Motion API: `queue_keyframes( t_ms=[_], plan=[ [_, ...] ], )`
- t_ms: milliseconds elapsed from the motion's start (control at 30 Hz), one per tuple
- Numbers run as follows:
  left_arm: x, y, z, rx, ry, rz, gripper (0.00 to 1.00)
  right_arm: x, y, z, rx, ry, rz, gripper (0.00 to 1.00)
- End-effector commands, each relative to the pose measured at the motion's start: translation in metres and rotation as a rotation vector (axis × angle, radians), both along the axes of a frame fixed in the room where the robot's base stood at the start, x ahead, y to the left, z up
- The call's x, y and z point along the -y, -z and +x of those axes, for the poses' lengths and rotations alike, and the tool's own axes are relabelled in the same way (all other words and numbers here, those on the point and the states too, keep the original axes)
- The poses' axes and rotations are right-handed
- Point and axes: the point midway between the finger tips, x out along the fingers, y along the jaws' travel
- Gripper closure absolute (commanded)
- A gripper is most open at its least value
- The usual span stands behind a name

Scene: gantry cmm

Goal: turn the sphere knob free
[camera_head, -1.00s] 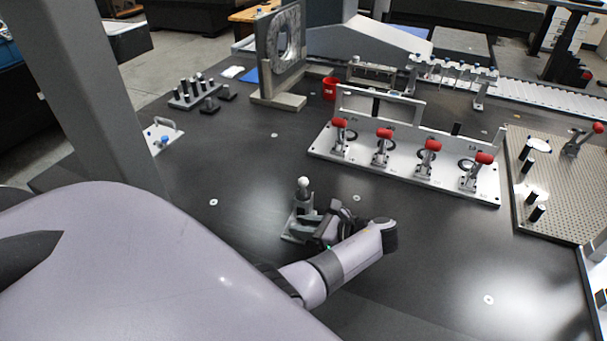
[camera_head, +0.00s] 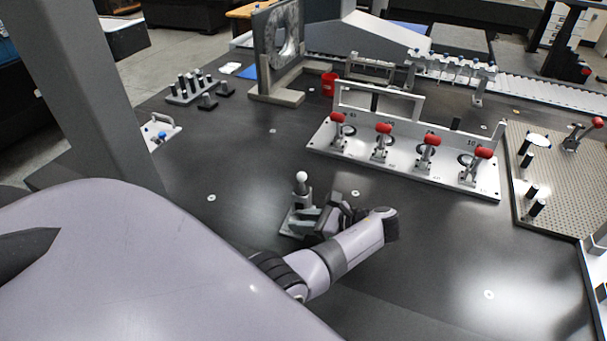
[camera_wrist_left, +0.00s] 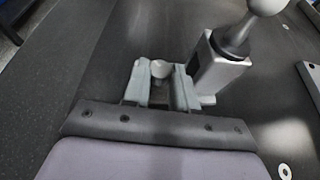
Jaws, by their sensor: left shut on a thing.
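The sphere stand (camera_head: 302,198) is on the dark table in the head view. It has a grey post with a pale ball (camera_head: 302,177) on top, upright on a small flat base. In the left wrist view the post (camera_wrist_left: 220,65) stands right of the fingers, its ball (camera_wrist_left: 267,4) cut by the top edge. My left gripper (camera_head: 312,221) is low beside the post. In the left wrist view its fingers (camera_wrist_left: 160,88) are shut on a small pale round knob (camera_wrist_left: 160,69); the fingers hide much of it. My right gripper is not in view.
A white plate with several red-handled clamps (camera_head: 400,160) stands behind and to the right. A perforated board (camera_head: 560,190) is at the far right. The table around the stand is clear.

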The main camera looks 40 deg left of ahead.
Motion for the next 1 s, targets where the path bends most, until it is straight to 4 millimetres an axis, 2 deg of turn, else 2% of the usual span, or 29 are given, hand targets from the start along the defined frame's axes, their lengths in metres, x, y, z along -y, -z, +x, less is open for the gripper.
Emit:
queue_keyframes(
  t_ms=[600,633,700,1000],
  plan=[
    [-0.0002,0.0000,-0.0004,-0.002,-0.001,0.001,1.00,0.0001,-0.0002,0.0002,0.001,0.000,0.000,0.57],
    [-0.0002,0.0000,-0.0004,-0.002,-0.001,0.001,0.70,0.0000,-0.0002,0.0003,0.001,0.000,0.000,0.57],
    [-0.0002,0.0001,-0.0004,-0.002,-0.001,0.001,0.47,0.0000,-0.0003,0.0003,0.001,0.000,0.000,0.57],
    [-0.0001,0.0002,-0.0002,-0.001,0.000,0.000,0.47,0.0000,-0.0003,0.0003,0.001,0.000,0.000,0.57]
  ],
)
